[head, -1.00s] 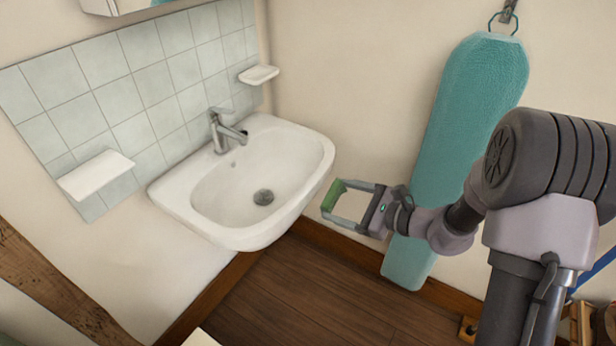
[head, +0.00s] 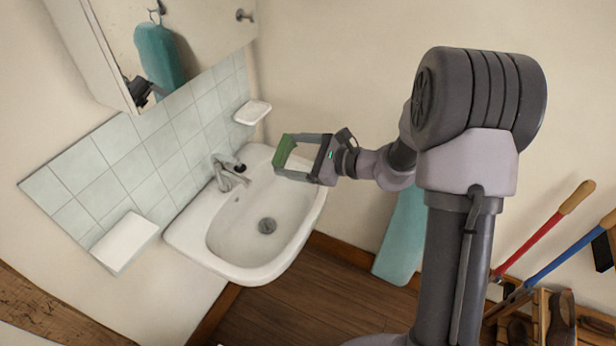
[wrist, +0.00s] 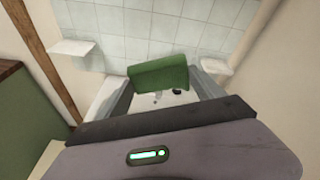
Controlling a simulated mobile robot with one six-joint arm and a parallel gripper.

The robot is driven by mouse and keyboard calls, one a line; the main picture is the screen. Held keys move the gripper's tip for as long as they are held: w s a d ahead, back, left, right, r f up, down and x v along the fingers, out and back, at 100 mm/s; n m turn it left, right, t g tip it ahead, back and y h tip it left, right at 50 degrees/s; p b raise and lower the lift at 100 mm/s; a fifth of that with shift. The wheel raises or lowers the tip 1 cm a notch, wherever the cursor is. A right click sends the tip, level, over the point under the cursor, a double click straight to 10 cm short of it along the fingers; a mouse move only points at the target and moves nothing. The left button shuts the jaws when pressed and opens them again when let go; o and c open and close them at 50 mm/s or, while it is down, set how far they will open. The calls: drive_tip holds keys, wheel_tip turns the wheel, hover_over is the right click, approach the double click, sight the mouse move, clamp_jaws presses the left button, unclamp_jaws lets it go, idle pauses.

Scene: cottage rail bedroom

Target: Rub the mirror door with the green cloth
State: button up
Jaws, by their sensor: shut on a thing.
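My gripper (head: 300,158) is shut on the green cloth (head: 284,153), which spans its fingertips. In the head view it is held in the air over the right part of the sink, below and to the right of the mirror door (head: 205,38). The mirror door is at the top left, on a white wall cabinet, and reflects the teal ironing board and part of my arm. The cloth and door are apart. In the wrist view the green cloth (wrist: 158,77) hangs between the fingers, in front of the tiles. The mirror door is not in that view.
A white sink (head: 210,260) with a tap (head: 228,175) lies below. Soap shelves (head: 252,112) (head: 125,240) stick out from the tiles (head: 110,150). A teal ironing board (head: 400,235) hangs behind my arm. Long-handled tools (head: 545,228) stand at the right.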

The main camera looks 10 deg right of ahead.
drive_tip(key=m+h+p, duration=0.1)
drive_tip(key=p, duration=1.4)
approach(191, 25)
drive_tip(key=shift+t, duration=0.4)
drive_tip(key=shift+w+a+f+p, duration=0.45)
drive_tip(key=shift+w+a+f, duration=0.15)
drive_tip(key=shift+a, duration=0.15)
drive_tip(key=shift+w+a+f+p, duration=0.4)
drive_tip(key=shift+w+a+f, duration=0.15)
drive_tip(key=shift+a, duration=0.2)
drive_tip(key=shift+w+a, duration=0.65)
drive_tip(key=shift+a, duration=0.15)
drive_tip(key=shift+w+d, duration=0.1)
